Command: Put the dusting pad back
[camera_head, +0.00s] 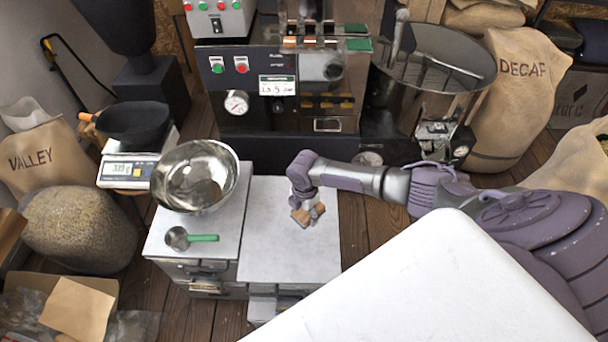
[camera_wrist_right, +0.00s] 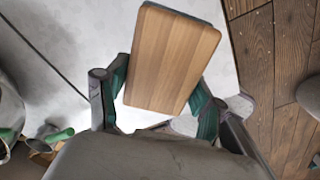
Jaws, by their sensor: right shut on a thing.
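The dusting pad (camera_wrist_right: 172,58) has a flat wooden back with a thin dark layer showing at its far edge. In the wrist view it lies between the green-lined fingers of my right gripper (camera_wrist_right: 160,92), which is shut on its sides. In the head view the right gripper (camera_head: 307,207) points down over the right part of the white cabinet top (camera_head: 285,250). Small wooden parts of the pad (camera_head: 299,216) show around the fingers there. I cannot tell whether the pad touches the top. My left gripper is not in view.
Left of the gripper stand a steel bowl (camera_head: 215,170) and a green-handled scoop (camera_head: 203,238). A scale (camera_head: 125,170) with a black pan is further left. The roaster (camera_head: 285,130) stands behind. The cabinet top around the gripper is clear.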

